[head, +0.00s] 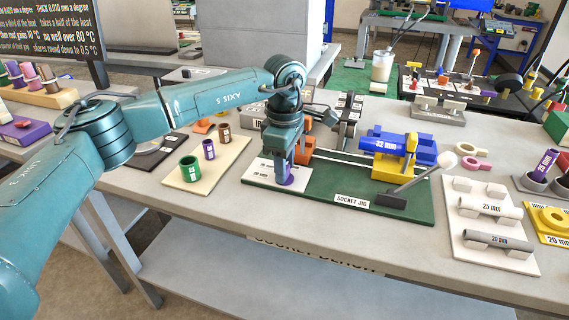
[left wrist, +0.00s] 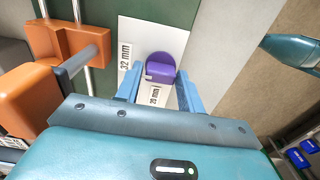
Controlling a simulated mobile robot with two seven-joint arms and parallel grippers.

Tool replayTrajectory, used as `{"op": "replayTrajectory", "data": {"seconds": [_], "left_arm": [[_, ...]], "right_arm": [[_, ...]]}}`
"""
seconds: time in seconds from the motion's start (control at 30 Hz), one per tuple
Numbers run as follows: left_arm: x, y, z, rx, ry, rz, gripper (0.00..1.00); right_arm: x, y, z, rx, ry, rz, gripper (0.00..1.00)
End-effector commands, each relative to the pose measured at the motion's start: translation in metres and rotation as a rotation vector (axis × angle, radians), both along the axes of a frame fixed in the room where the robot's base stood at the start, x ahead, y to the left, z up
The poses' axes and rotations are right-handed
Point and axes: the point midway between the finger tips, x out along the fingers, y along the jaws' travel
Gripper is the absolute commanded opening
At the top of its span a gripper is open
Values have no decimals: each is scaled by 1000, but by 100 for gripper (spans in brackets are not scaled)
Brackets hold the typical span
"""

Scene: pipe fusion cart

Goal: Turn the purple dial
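The purple dial (head: 286,178) sits on a white plate (head: 262,173) at the left end of the green socket jig board (head: 330,196). In the left wrist view the dial (left wrist: 166,67) is a round purple disc with a raised bar, between labels reading 32 mm and 20 mm. My left gripper (head: 285,164) points down over the dial and hides part of it in the head view. In the left wrist view its two blue fingers (left wrist: 159,78) are apart, one on each side of the dial; a gap shows at the left finger. Contact on the right is unclear. My right gripper is not visible.
An orange clamp block (left wrist: 82,43) on rails stands close to the left gripper. A blue 32 mm pipe piece (head: 385,142) in a yellow holder (head: 397,165) and a lever (head: 420,180) lie right. Green and purple cups stand on a beige board (head: 207,177) left.

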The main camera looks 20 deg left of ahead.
Motion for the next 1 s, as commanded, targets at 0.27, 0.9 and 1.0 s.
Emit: {"op": "replayTrajectory", "data": {"seconds": [0.27, 0.9, 1.0], "left_arm": [[0, 0, -1, 1, 2, 2, 55], [0, 0, 84, 0, -2, 2, 55], [0, 0, 103, 1, -2, 1, 55]], "right_arm": [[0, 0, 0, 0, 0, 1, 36], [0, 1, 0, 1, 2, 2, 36], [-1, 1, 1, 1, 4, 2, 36]]}}
